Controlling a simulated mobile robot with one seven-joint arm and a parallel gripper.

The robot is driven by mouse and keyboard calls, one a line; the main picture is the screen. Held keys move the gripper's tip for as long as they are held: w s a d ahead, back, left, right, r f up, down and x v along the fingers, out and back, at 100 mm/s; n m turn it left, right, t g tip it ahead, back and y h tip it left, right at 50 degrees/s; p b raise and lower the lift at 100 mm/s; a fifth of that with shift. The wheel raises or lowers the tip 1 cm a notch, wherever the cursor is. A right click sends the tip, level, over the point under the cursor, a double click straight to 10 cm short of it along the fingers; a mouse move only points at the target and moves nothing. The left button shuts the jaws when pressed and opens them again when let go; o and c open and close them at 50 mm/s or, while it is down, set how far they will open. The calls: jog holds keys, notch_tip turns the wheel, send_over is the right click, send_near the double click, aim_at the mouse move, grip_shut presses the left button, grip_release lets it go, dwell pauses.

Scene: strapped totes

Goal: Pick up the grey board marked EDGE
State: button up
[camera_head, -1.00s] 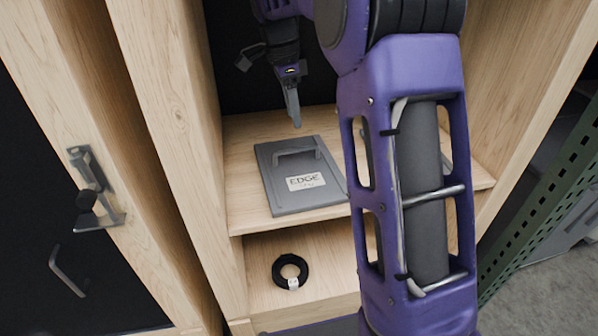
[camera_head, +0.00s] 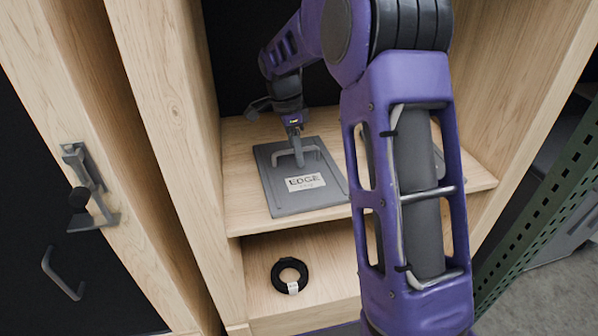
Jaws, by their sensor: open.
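The grey board marked EDGE (camera_head: 322,196) lies flat on the upper wooden shelf. It has a white label near its front edge and a raised grey bar handle (camera_head: 297,152) toward its back. My gripper (camera_head: 298,158) points down at the handle, with its fingers at or just around the bar. The jaws are open. The fingertips are small and overlap the handle, so I cannot tell whether they touch it. My arm covers the area just right of the board.
The wooden shelf (camera_head: 240,200) has side walls close on the left and right. A black ring with a white tag (camera_head: 290,275) lies on the lower shelf. A latch (camera_head: 90,190) sits on the frame at left. A green perforated post (camera_head: 545,205) stands at right.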

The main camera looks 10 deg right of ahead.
grip_shut()
jog(key=shift+r, duration=0.15)
dwell(1.2)
